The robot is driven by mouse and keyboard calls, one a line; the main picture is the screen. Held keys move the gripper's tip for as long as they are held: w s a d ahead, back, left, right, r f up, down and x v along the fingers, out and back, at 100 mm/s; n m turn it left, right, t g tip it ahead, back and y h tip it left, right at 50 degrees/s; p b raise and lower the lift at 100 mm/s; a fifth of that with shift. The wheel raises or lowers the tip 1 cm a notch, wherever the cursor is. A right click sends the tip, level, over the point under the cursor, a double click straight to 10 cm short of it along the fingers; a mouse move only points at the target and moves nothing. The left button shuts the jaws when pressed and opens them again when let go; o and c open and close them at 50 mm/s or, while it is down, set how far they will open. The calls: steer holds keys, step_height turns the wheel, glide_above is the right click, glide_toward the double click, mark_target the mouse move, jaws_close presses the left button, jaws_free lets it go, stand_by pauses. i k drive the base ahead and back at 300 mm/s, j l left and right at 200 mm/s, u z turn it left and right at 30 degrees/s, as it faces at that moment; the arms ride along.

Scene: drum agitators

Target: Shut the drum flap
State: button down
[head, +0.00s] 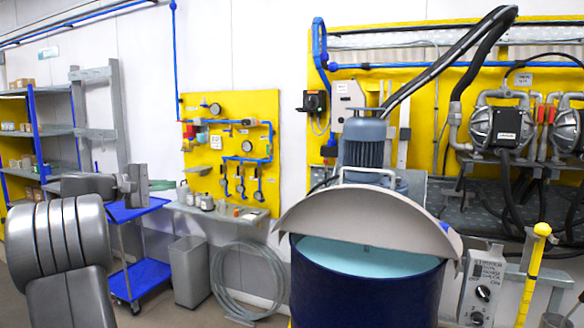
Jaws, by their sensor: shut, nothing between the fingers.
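The blue drum (368,292) stands right of centre, with turquoise liquid (370,256) showing through its open front part. The drum flap (368,217) is a grey half-round plate. It stands raised and tilted up, with its curved edge at the top and its straight edge low across the drum. The far part of the drum top is hidden behind it. My gripper (138,186) is at the left, shut and empty, well apart from the drum and flap.
A blue-grey motor (364,143) rises behind the flap. A control box (484,287) and a yellow post (532,275) stand right of the drum. A blue trolley (138,277), a grey bin (189,271) and a coiled hose (247,283) lie between my arm and the drum.

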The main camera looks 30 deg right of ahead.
mark_target(371, 215)
steer(key=i+j+z, duration=0.4)
steer(key=i+l+z, duration=0.1)
steer(key=i+z, duration=0.15)
steer(key=z, duration=0.25)
steer(key=i+z, duration=0.3)
steer(key=z, duration=0.2)
steer(key=i, duration=0.15)
